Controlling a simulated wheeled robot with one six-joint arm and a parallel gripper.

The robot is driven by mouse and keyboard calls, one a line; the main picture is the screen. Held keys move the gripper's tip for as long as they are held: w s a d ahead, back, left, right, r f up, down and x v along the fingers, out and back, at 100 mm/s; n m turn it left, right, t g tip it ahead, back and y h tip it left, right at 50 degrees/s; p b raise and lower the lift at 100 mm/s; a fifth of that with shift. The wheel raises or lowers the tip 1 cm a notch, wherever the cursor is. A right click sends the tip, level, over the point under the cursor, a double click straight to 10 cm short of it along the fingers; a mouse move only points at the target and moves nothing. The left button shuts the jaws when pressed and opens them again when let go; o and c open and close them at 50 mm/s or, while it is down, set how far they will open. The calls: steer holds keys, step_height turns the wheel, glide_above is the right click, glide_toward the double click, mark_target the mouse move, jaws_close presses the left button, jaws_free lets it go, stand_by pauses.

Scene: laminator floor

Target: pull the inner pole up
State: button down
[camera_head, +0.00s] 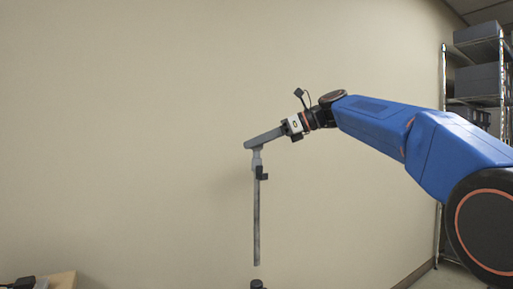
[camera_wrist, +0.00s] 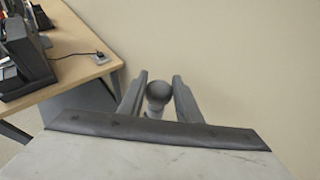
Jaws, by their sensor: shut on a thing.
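My gripper (camera_head: 252,144) reaches in from the right in the head view and is shut on the top of a thin grey upright pole (camera_head: 257,220). A small dark clamp-like piece sits on the pole's right side, a little below the gripper. The pole's lower end hangs above a dark piece (camera_head: 257,284) at the bottom edge, with wall showing between them. In the wrist view the two fingers of my gripper (camera_wrist: 159,92) stand on either side of a round dark grey knob (camera_wrist: 159,91), the pole's top.
A plain beige wall stands behind the pole. A metal shelf rack (camera_head: 480,85) with dark bins is at the right. A wooden table (camera_wrist: 88,52) with dark equipment (camera_wrist: 22,60) is at the left in the wrist view.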

steer(key=shift+r, duration=0.1)
steer(key=c, duration=1.3)
jaws_free()
steer(key=shift+d, duration=0.1)
steer(key=v, duration=1.7)
steer(key=shift+d, duration=0.15)
steer(key=s+d+f+n+h, duration=0.4)
steer(key=s+f, duration=0.8)
steer(key=f, duration=0.6)
steer(key=s+d+f+n+t+h, duration=0.1)
steer(key=s+d+f+n+h, duration=0.3)
steer(key=s+f+n, duration=0.5)
steer(key=s+d+f+n+t+h, duration=0.1)
steer(key=s+d+f+n+h, duration=0.4)
steer(key=s+f, duration=1)
steer(key=shift+s+d+f+n, duration=0.1)
steer(key=shift+d+f+n, duration=0.35)
steer(key=shift+f, duration=1.6)
steer(key=shift+d+f+n, duration=0.3)
steer(key=shift+d+f, duration=0.25)
steer(key=shift+f, duration=1.45)
steer(key=shift+s+d+f+n, duration=0.1)
steer(key=shift+d+f+n, duration=0.35)
steer(key=shift+f, duration=1.6)
